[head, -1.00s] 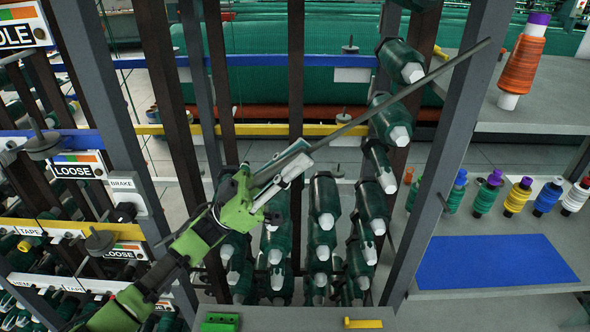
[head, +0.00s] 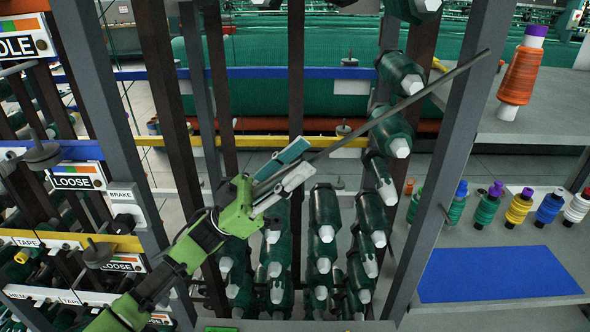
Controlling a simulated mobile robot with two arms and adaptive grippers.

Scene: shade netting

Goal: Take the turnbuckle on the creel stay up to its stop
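The creel stay (head: 440,81) is a thin grey rod that slants from my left gripper up to the right, towards the right-hand grey upright. My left gripper (head: 311,155), on a green arm, is at the stay's lower end. Its two fingers stand apart, one teal-grey above the rod and one pale below it, with the rod running between them. I see a gap along the rod, so the gripper looks open around it. The turnbuckle body cannot be made out; the fingers and green palm cover that stretch. My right gripper is not in view.
Grey uprights (head: 448,165) frame the bay on both sides. Green yarn packages (head: 325,215) hang close behind the gripper. At right, a shelf holds small coloured spools (head: 518,208) and a blue mat (head: 495,275). A brake box (head: 125,207) is on the left upright.

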